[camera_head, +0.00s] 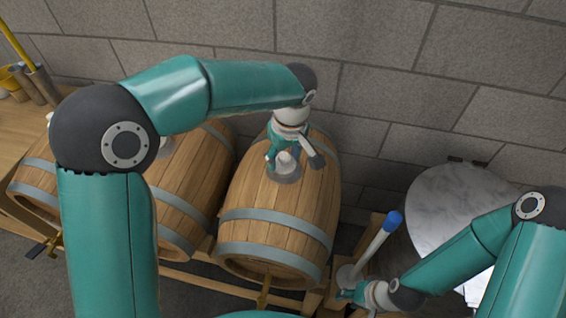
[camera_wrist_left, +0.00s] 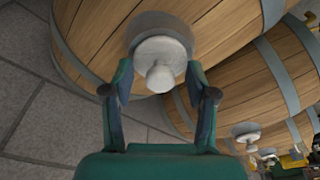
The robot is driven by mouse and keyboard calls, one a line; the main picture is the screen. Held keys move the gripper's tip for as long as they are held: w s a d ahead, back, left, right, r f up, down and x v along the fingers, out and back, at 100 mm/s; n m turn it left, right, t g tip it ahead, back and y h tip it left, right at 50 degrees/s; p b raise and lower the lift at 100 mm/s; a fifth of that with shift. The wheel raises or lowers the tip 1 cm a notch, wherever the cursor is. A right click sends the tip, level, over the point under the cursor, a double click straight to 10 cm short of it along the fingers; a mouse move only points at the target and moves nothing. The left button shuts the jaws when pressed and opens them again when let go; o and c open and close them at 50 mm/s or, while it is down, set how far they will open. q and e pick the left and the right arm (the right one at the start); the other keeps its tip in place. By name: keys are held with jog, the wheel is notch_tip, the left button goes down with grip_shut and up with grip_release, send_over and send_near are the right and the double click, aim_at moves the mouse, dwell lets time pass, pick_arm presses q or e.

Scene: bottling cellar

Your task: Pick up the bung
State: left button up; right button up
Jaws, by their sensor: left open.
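The bung (camera_head: 285,164) is a pale grey-white stopper with a rounded knob. It sits in a grey round collar on top of the right-hand barrel (camera_head: 300,192). It also shows in the left wrist view (camera_wrist_left: 160,62), where its knob points toward my gripper. My left gripper (camera_head: 293,163) is open over the barrel, with one finger on each side of the bung. In the left wrist view, gaps show between the knob and the fingers. My right gripper (camera_head: 350,296) is low at the right, by a white rod with a blue end (camera_head: 378,246); whether its jaws are closed is too small to tell.
More barrels (camera_head: 178,190) lie to the left on a wooden rack (camera_head: 190,272). Another pale bung (camera_wrist_left: 246,131) stands on a neighbouring barrel. A marble-topped round table (camera_head: 445,195) is at the right. A block wall (camera_head: 395,105) closes off the back.

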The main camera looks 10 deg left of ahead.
aim_at(284, 155)
pick_arm(q)
grip_shut()
dwell(0.3)
jog(key=shift+r, duration=0.55)
notch_tip(284, 155, up, 19)
jog(key=p, duration=0.1)
